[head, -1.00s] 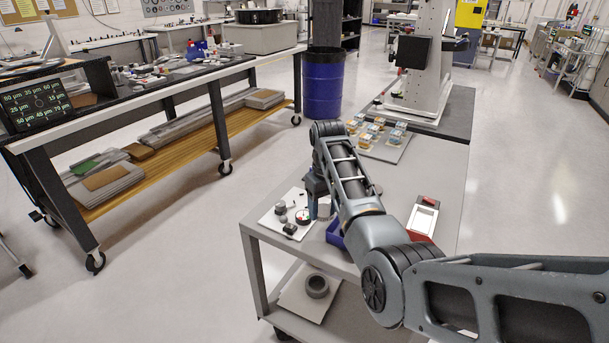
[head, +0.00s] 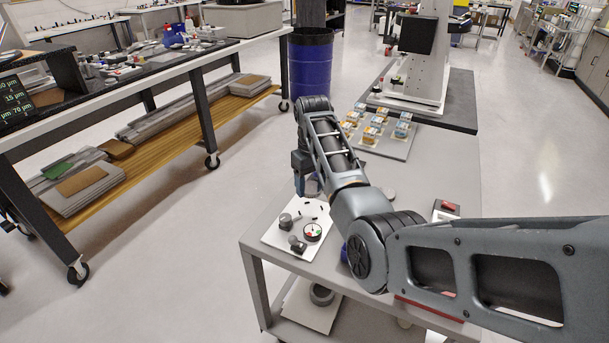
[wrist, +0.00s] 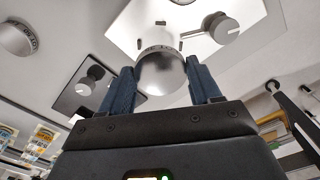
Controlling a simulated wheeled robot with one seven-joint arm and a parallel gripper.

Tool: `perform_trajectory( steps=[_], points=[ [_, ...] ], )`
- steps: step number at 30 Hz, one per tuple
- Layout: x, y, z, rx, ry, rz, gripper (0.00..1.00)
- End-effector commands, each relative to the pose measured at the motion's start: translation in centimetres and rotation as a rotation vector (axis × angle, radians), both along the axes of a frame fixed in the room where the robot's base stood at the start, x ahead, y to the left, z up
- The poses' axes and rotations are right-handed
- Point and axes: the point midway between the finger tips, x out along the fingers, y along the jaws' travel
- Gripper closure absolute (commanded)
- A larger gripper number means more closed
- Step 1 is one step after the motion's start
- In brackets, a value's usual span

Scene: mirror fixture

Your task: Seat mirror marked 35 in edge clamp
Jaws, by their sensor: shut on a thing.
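My gripper (wrist: 160,85) is shut on a round mirror (wrist: 160,72) with a shiny silver face, its two blue fingers on either side. Small marks show on the mirror's rim, too blurred to read. In the head view my gripper (head: 308,190) is above the back edge of a white plate (head: 283,243) on the cart. An edge clamp with a round knob (wrist: 222,28) stands on the white plate in the wrist view, ahead and right of the mirror. Which clamp it is in the head view I cannot tell. The mirror appears apart from it.
Another round piece with rim marks (wrist: 17,38) lies at the wrist view's upper left. A black plate with a knob (wrist: 92,78) is nearer. In the head view, a red-and-green dial (head: 313,232) stands on the white plate, and a tray of small boxes (head: 395,148) lies farther back.

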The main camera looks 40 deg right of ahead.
Motion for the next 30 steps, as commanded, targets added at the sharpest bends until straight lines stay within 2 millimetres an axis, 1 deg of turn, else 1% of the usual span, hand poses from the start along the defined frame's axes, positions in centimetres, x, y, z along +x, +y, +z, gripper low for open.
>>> perform_trajectory(
  steps=[8,18,24,30],
  points=[
    [0.0,0.0,-1.2,0.000,0.000,0.000,0.71],
    [0.0,0.0,-4.3,0.000,0.000,0.000,0.71],
    [0.0,0.0,-5.5,0.000,0.000,0.000,0.71],
    [0.0,0.0,-6.1,0.000,0.000,0.000,0.71]
  ],
)
